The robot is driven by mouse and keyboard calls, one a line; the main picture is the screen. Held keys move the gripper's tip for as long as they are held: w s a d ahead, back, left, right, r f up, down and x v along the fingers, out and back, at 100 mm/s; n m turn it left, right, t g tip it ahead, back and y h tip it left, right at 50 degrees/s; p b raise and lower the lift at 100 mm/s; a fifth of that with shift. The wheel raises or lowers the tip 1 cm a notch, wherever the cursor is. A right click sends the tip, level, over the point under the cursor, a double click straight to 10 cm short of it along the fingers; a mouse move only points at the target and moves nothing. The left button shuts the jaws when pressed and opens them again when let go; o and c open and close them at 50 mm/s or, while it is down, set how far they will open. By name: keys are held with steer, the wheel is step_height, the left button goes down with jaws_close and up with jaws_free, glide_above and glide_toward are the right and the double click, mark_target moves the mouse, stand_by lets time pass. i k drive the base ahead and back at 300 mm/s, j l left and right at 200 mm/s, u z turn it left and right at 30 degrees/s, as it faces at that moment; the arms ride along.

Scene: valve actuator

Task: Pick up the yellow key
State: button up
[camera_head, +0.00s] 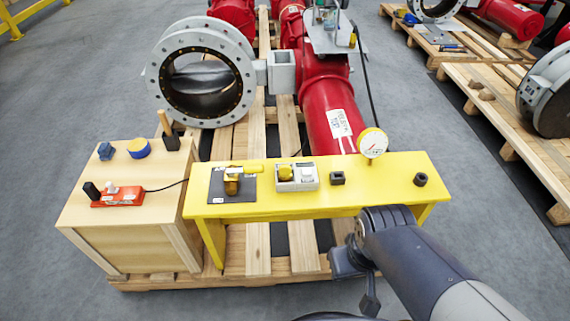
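No key shape stands out clearly. A small yellow piece (285,172) sits on a grey-white box (304,179) on the yellow bench (385,185); I cannot tell whether it is the key. Left of it, a brass-coloured valve with a yellow handle (246,168) stands on a dark plate (217,187). My gripper (366,290) is in front of the bench, right of centre, below the bench top in the picture and apart from these items. Its fingers are dark and seen from above and behind, so their opening is unclear. I see nothing held in it.
A black square socket (337,178), a round gauge (373,143) and a black knob (420,179) are on the bench. The wooden box (140,240) at left bears a red control box (118,197) and small items. Red pipework (325,95) and a grey flange (157,75) stand behind.

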mark_target(284, 170)
steer(key=i+j+z, duration=0.25)
steer(key=z, duration=0.25)
steer(key=i+j+z, duration=0.15)
steer(key=j+z, duration=0.3)
